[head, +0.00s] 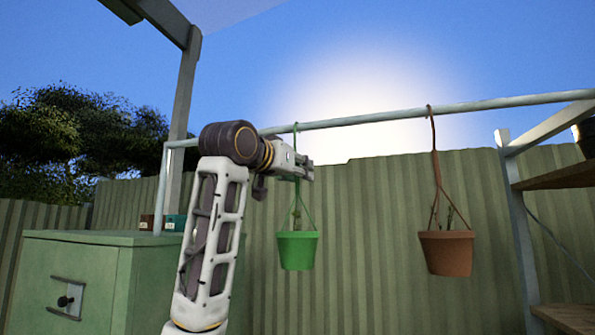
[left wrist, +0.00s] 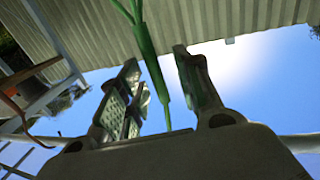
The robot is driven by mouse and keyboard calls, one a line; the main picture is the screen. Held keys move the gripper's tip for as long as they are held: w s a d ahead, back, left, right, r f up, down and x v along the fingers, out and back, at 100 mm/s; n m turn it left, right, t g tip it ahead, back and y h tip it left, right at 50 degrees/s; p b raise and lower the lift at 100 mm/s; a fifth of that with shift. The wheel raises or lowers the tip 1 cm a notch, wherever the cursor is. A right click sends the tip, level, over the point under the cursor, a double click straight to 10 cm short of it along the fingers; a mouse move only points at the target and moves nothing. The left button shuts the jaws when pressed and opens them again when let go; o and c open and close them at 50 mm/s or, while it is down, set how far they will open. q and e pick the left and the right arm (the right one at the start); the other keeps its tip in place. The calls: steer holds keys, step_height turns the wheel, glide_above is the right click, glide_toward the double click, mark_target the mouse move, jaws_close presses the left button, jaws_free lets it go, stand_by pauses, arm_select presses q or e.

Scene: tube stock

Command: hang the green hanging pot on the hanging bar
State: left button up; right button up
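The green hanging pot (head: 298,250) hangs upright below the hanging bar (head: 370,118). Its green hook reaches up to the bar and appears to loop over it. My left gripper (head: 308,168) is at the hanger, just below the bar and above the pot. In the left wrist view the green hanger (left wrist: 152,65) runs between the two fingers of my left gripper (left wrist: 160,85). The fingers stand apart, with sky showing on both sides of the hanger, so the gripper is open around it. My right gripper is not in view.
A brown hanging pot (head: 447,252) hangs from the bar to the right. A green cabinet (head: 105,275) stands at the left, with small boxes (head: 175,222) on top. A shelf unit (head: 520,225) is at the right edge. A corrugated fence (head: 375,200) stands behind.

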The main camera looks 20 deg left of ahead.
arm_select(q)
steer(key=shift+s, duration=0.1)
steer(key=v, duration=1.2)
steer(key=shift+r, duration=0.1)
stand_by(0.5)
